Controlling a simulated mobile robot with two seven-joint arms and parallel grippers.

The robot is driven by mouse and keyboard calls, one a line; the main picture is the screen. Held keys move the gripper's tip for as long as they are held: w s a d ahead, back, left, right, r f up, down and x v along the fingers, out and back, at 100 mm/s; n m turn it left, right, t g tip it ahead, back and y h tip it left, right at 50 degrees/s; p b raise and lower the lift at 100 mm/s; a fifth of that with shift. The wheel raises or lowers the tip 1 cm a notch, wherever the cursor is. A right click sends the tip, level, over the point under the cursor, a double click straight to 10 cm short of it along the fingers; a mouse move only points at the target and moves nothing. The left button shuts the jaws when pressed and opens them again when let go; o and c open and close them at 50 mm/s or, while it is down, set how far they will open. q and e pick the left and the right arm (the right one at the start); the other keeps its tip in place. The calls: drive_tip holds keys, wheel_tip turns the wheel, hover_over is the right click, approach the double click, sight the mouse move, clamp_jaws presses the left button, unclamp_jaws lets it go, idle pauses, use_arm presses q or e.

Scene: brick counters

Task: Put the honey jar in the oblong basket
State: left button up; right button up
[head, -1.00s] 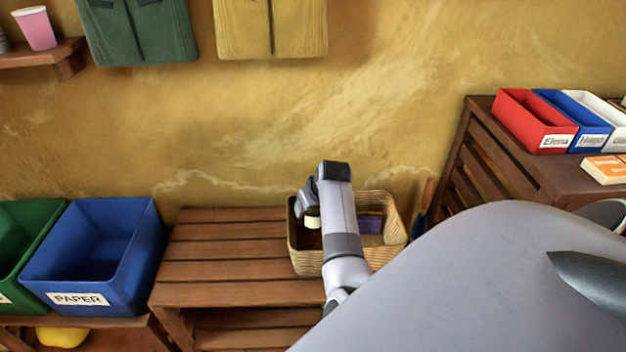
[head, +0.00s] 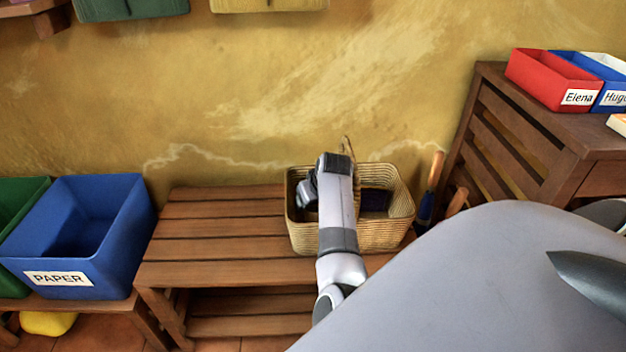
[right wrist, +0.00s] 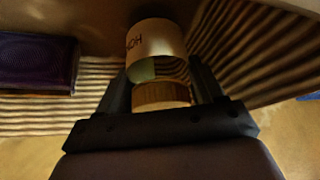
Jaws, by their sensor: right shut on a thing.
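The oblong basket (head: 385,236) is woven straw and stands on the slatted wooden bench. My right gripper (head: 308,194) reaches into its left part, with the arm across the basket's front wall. In the right wrist view the right gripper (right wrist: 162,88) is shut on the honey jar (right wrist: 156,48), which has a pale label with part of its lettering showing and a wooden lid. The basket's ribbed weave (right wrist: 240,55) surrounds the jar. In the head view the arm and gripper hide the jar. Whether it touches the basket floor I cannot tell. My left gripper is out of view.
A dark purple box (right wrist: 35,62) lies in the basket's right part (head: 376,199). The slatted bench (head: 205,245) is bare left of the basket. A blue PAPER bin (head: 95,232) stands further left. A slatted cabinet (head: 545,130) with name trays is at right.

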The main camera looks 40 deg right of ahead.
drive_tip(key=o, duration=1.2)
drive_tip(key=shift+o, duration=0.2)
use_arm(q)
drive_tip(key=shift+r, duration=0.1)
use_arm(e)
drive_tip(key=shift+r, duration=0.1)
drive_tip(key=shift+s+a+r+p, duration=0.1)
drive_tip(key=shift+s+r+p, duration=0.05)
drive_tip(key=shift+r+p, duration=0.2)
drive_tip(key=p+v, duration=0.2)
drive_tip(key=v, duration=0.2)
drive_tip(key=shift+s+r, duration=0.2)
drive_tip(key=shift+r, duration=0.15)
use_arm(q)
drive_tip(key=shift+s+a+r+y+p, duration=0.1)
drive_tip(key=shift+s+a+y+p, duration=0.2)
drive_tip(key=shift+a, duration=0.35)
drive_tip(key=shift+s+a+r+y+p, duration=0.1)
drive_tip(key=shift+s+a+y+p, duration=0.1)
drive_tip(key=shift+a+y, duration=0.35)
use_arm(e)
drive_tip(key=shift+s+a+r, duration=0.15)
drive_tip(key=shift+s+r, duration=0.25)
drive_tip(key=shift+r, duration=0.2)
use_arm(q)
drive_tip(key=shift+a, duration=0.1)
